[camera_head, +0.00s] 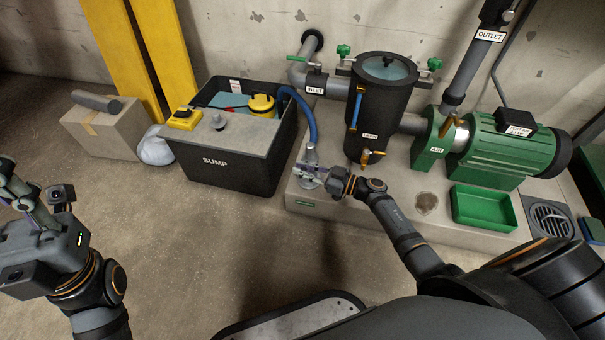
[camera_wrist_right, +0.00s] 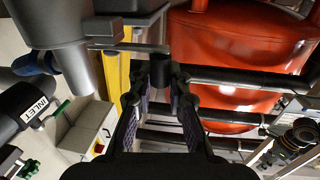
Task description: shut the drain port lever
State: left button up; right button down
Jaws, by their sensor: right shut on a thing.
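My right gripper (camera_head: 312,172) reaches left, low over the plinth, next to the grey fitting (camera_head: 311,154) at the lower end of the blue hose. In the right wrist view my right gripper (camera_wrist_right: 160,88) is shut on a short black grip (camera_wrist_right: 160,70). A thin grey bar, apparently the lever (camera_wrist_right: 128,47), runs left from this grip towards a large grey body. In the head view the gripper hides much of what it holds. A small brass valve (camera_head: 371,156) sits low on the black strainer vessel. My left gripper (camera_head: 18,185) is at the left edge, away from the pipework; its jaws are unclear.
The sump box (camera_head: 230,165) stands left of the concrete plinth (camera_head: 460,220). The green pump (camera_head: 505,150) and a green tray (camera_head: 483,208) are to the right. A cardboard box (camera_head: 100,133) is at far left. Floor before the sump is clear. The wrist view shows a red tank (camera_wrist_right: 235,45).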

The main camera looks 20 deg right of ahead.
aim_at(304, 169)
dwell(0.3)
jog(key=c, duration=1.3)
grip_release()
jog(key=shift+s+d, duration=0.1)
notch_tip(304, 169, up, 10)
